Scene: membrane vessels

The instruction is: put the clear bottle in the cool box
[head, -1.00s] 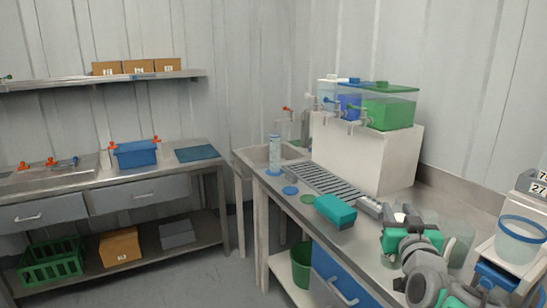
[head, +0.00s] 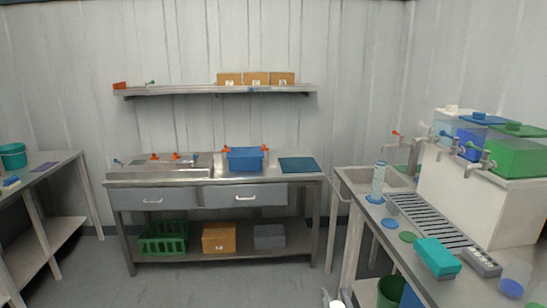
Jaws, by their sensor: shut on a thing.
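A small grey and white piece (head: 335,302) shows at the bottom edge of the head view. It looks like the tip of my gripper with a white cap in it; the rest of the gripper and the clear bottle's body are out of frame. A blue box (head: 246,159) with orange-red fittings at both ends stands on the back counter, well beyond my gripper. A sliver of another blue container (head: 410,298) shows under the right bench, mostly hidden. I cannot tell for certain which is the cool box.
The back counter (head: 307,176) holds a sink and a blue mat (head: 297,165). A green crate (head: 163,240) and boxes sit on its lower shelf. The right bench carries a teal box (head: 437,257), a drain grille and coloured tanks (head: 518,155). Open floor (head: 215,280) lies in front.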

